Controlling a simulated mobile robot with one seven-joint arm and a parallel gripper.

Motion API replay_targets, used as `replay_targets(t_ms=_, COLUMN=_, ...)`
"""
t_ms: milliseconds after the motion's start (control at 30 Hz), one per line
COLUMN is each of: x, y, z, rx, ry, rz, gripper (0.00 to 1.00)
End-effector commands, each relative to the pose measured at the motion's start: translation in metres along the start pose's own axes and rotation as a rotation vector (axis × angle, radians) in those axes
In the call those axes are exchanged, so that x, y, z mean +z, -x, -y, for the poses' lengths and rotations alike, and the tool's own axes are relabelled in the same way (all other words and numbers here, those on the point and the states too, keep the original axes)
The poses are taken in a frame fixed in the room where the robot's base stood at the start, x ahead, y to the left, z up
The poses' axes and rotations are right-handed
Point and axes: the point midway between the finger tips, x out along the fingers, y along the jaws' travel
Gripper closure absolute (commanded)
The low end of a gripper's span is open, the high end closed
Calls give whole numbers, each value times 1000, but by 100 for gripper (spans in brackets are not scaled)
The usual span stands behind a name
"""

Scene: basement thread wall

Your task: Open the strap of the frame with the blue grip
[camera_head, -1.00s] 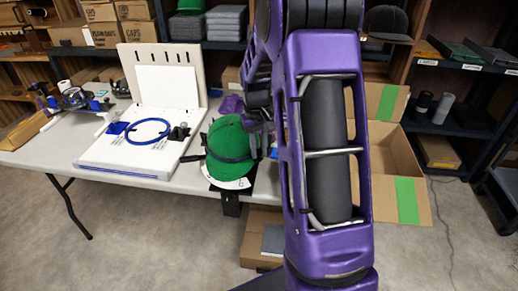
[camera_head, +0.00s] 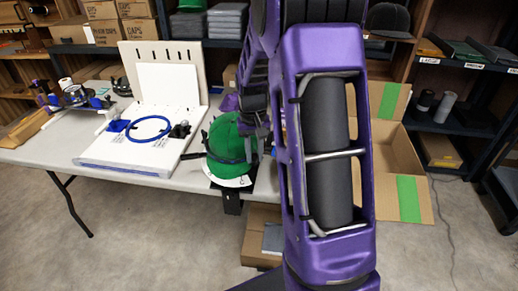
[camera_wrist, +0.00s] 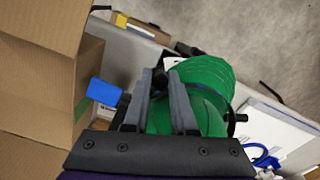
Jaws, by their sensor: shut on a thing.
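A green cap (camera_head: 222,145) sits on a dark frame at the table's front edge, with a dark strap (camera_head: 224,158) across it. In the wrist view the green cap (camera_wrist: 205,82) lies just beyond my fingers. A blue grip (camera_wrist: 103,92) sticks out to the left of the cap on a dark part. My gripper (camera_wrist: 160,80) is at the cap's side, its fingers close together on a small dark piece that appears to be part of the strap. The fingers hide most of that piece. In the head view my arm covers the blue grip and the cap's right side.
A white board with a blue ring (camera_head: 148,128) lies left of the cap on the table (camera_head: 50,148). Metal fixtures (camera_head: 75,95) stand at the table's far left. An open cardboard box (camera_head: 402,150) with green tape is to the right; its brown wall (camera_wrist: 40,90) is close to my gripper.

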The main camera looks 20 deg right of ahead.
Motion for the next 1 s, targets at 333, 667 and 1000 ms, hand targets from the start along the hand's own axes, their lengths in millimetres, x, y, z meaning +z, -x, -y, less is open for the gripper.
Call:
replay_targets(t_ms=333, x=39, y=-8, z=55, rx=-49, ry=-302, rz=-12, gripper=100)
replay_targets(t_ms=667, x=59, y=-12, z=117, rx=-97, ry=-610, rz=-23, gripper=100)
replay_targets(t_ms=1000, x=58, y=-13, z=185, rx=-146, ry=-928, rz=-36, gripper=100)
